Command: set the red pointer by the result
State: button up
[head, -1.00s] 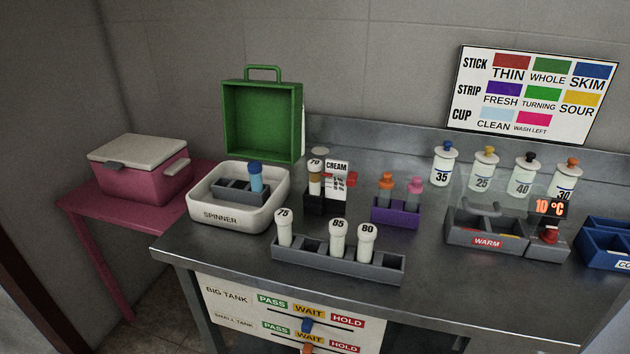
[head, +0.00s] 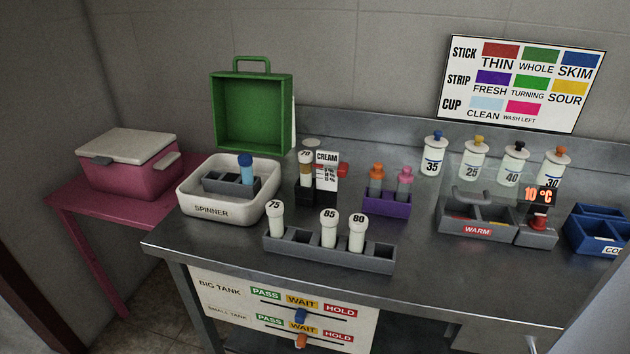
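The card's small marks are too fine to read. Left of the card, a tube labelled 70 (head: 306,171), with brown in its upper part, stands upright in a dark holder (head: 305,193). Whether the pointer lines up with a mark cannot be told. My gripper is not in view.
A grey rack (head: 297,242) in front holds tubes 75, 85 and 80. The white spinner (head: 228,213) stands left, a purple rack (head: 386,207) right. The tank board (head: 227,308) below has blue and orange sliders. Bare steel lies between the rack and the warm box (head: 466,227).

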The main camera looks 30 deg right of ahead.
aim_at(343, 169)
jog(key=z, duration=0.75)
jog(key=i+l+z, duration=0.1)
jog(key=z, duration=0.15)
jog(key=i+j, duration=0.05)
